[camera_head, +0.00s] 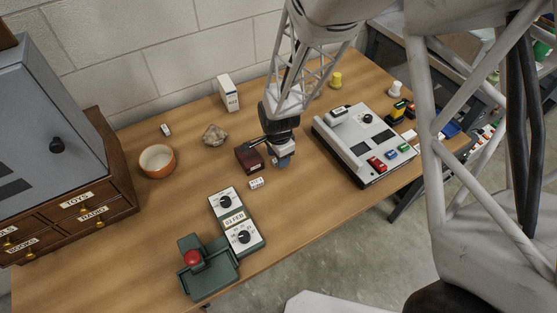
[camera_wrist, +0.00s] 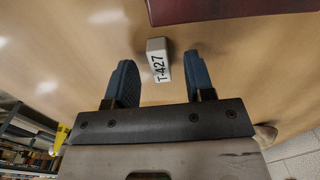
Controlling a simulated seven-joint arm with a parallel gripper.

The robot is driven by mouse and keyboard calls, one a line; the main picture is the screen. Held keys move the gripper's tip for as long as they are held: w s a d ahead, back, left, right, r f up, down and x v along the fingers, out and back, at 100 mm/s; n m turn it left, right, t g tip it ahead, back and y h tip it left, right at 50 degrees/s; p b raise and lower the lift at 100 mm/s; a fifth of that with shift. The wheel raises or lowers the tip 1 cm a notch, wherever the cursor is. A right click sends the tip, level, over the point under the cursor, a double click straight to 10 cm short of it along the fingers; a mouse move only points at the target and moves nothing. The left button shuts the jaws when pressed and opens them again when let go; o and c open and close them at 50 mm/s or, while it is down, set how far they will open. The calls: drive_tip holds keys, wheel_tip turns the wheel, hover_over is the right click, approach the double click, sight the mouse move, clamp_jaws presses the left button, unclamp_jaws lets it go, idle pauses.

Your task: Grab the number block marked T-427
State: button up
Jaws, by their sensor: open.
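The number block (camera_wrist: 158,60) is small and white, with T-427 in black on the face shown in the wrist view. In the head view a small white marked block (camera_head: 257,183) lies on the table, just in front of a dark red box. My gripper (camera_head: 280,159) is just behind and to the right of that block. In the wrist view my gripper (camera_wrist: 159,62) is open, with its two blue fingers apart. The block shows between the fingertips, nearer the left one, with gaps on both sides. Nothing is held.
The dark red box (camera_head: 249,158) is close behind the block; its edge also tops the wrist view (camera_wrist: 225,8). A green dial unit (camera_head: 234,219) stands in front, a grey console (camera_head: 364,145) to the right. A stone (camera_head: 215,134) and bowl (camera_head: 157,160) lie left.

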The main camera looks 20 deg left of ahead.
drive_tip(key=shift+f, duration=0.4)
clamp_jaws()
idle(0.4)
